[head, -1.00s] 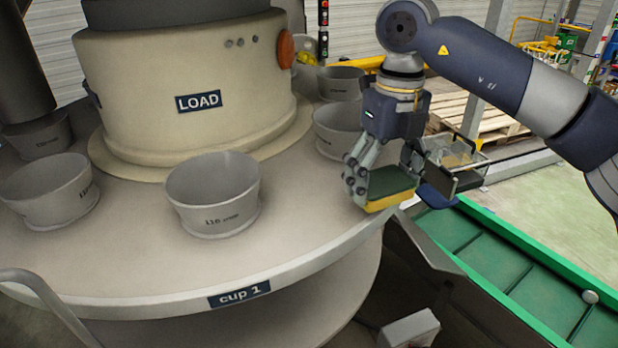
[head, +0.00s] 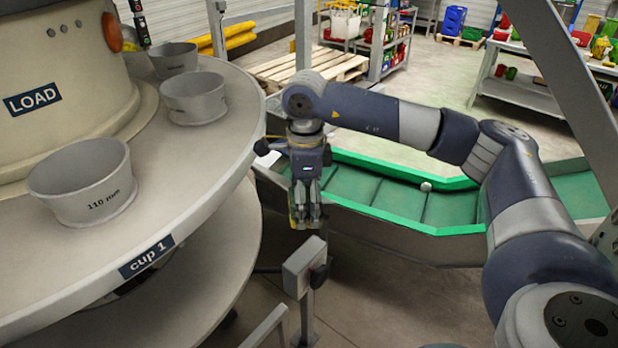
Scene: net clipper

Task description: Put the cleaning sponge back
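My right gripper (head: 305,218) hangs pointing down, just off the right edge of the turntable (head: 225,150) and in front of the green conveyor. A thin yellow strip of the cleaning sponge (head: 293,217) shows at the left side of its fingers. The gripper appears shut on the sponge, most of which is hidden by the fingers. The wire basket seen earlier cannot be made out now. My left gripper is not in view.
A grey box on a post (head: 304,266) stands just below the gripper. Grey cups, one marked 110 mm (head: 82,183), stand on the turntable. The green-edged conveyor (head: 400,195) runs behind my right arm. A wooden pallet (head: 310,68) lies further back.

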